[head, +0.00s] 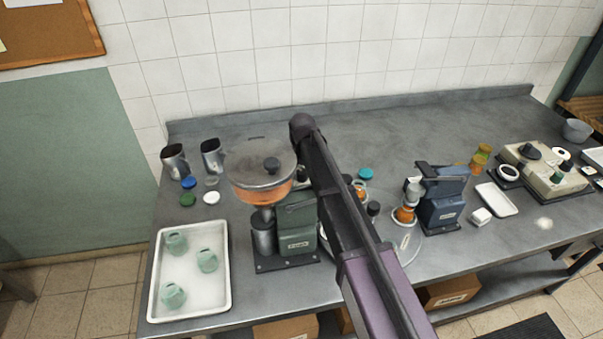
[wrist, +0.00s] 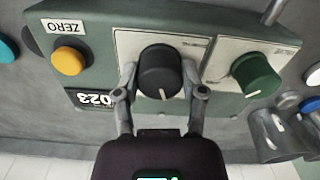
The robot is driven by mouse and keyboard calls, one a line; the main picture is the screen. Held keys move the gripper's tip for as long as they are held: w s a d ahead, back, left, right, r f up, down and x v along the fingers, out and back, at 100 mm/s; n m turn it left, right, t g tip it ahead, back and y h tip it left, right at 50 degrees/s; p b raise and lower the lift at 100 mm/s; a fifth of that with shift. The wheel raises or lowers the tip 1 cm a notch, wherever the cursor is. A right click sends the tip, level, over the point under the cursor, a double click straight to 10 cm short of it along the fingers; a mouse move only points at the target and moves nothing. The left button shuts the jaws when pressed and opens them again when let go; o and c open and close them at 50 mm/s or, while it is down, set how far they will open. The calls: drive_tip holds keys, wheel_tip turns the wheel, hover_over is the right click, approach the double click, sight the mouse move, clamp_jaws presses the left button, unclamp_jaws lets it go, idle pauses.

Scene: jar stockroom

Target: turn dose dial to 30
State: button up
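In the wrist view a round black dial (wrist: 160,72) with a white pointer mark sits on a pale plate of a grey-green machine. The pointer faces the bottom of the picture. My gripper (wrist: 160,70) has one finger on each side of this dial, and the fingertips appear to touch its rim. In the head view the grey-green machine (head: 296,225) stands under an orange hopper with a grey lid (head: 262,168). My arm crosses in front there and my gripper is hidden. The dial's scale is too small to read.
Beside the black dial are a green knob (wrist: 256,75), a yellow button (wrist: 69,61) under a ZERO label and a dark display (wrist: 92,98). A white tray (head: 225,285) with green pieces lies left of the machine. A blue machine (head: 442,205) stands to the right.

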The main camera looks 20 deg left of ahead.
sight(302, 171)
drive_tip(key=o, duration=0.4)
drive_tip(key=shift+m, duration=0.4)
drive_tip(key=shift+m, duration=1.3)
drive_tip(key=m, duration=0.4)
wheel_tip(302, 171, up, 14)
drive_tip(key=p, duration=1.4)
drive_tip(key=s+d, duration=0.3)
drive_tip(key=d, duration=1.1)
drive_tip(key=s+d+f+b, duration=0.1)
drive_tip(key=s+d, duration=0.2)
drive_tip(key=d, duration=1.2)
drive_tip(key=shift+s+f+m, duration=0.15)
drive_tip(key=shift+s+m, duration=0.15)
drive_tip(key=shift+d, duration=0.1)
